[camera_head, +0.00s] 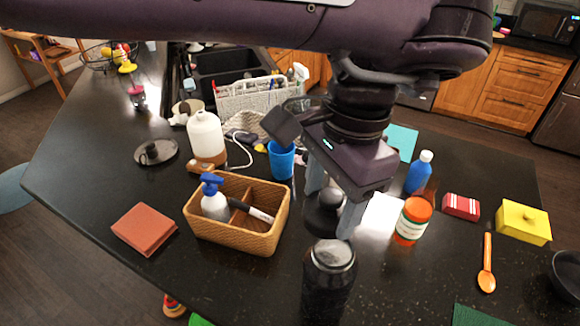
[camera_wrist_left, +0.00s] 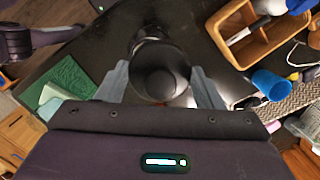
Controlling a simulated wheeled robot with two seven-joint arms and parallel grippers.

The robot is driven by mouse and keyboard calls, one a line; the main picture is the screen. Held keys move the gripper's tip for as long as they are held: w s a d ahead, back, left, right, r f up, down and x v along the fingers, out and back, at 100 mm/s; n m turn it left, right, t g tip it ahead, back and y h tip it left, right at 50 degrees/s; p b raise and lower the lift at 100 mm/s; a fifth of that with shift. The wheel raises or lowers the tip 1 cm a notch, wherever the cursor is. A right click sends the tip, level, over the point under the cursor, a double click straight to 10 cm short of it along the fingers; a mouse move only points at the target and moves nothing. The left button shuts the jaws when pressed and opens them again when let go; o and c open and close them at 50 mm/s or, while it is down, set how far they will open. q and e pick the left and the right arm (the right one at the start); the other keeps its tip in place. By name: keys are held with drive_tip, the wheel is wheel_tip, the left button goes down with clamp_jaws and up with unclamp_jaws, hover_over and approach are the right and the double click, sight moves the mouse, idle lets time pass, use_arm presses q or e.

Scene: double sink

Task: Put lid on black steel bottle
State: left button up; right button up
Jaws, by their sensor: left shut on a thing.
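The black steel bottle (camera_head: 328,285) stands upright at the counter's front, with its pale metal rim facing up and bare. My left gripper (camera_head: 330,213) is shut on the black lid (camera_head: 324,217), one finger on each side. The lid is just above the bottle and slightly to the back left of its mouth; a small gap seems to show between them. In the left wrist view the lid (camera_wrist_left: 161,78) sits between the fingers, with part of the dark bottle (camera_wrist_left: 148,35) behind it. The lid hides the bottle's mouth there. My right gripper does not show.
A wicker basket (camera_head: 232,243) with a spray bottle stands to the left, and a blue cup (camera_head: 281,160) behind.

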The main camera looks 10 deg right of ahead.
use_arm(q)
drive_tip(key=shift+s+d+r+p, duration=0.15)
drive_tip(key=shift+s+d+r, duration=0.1)
drive_tip(key=shift+d, duration=0.15)
drive_tip(key=shift+s+d+r+p, duration=0.15)
drive_tip(key=shift+s+d+r, duration=0.1)
drive_tip(key=shift+d, duration=0.15)
drive_tip(key=shift+s+a+f, duration=0.15)
drive_tip(key=shift+a+f, duration=0.05)
drive_tip(key=shift+f, duration=0.25)
wheel_tip(320, 180, down, 2)
drive_tip(key=shift+a+f, duration=0.1)
drive_tip(key=shift+f, duration=0.1)
drive_tip(key=shift+f+b, duration=0.6)
drive_tip(key=shift+f, duration=0.35)
drive_tip(key=shift+f+b, duration=0.5)
drive_tip(key=shift+f, duration=0.1)
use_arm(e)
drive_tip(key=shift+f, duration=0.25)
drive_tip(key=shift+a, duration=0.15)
use_arm(q)
drive_tip(key=shift+f+b, duration=0.15)
drive_tip(key=shift+b, duration=0.15)
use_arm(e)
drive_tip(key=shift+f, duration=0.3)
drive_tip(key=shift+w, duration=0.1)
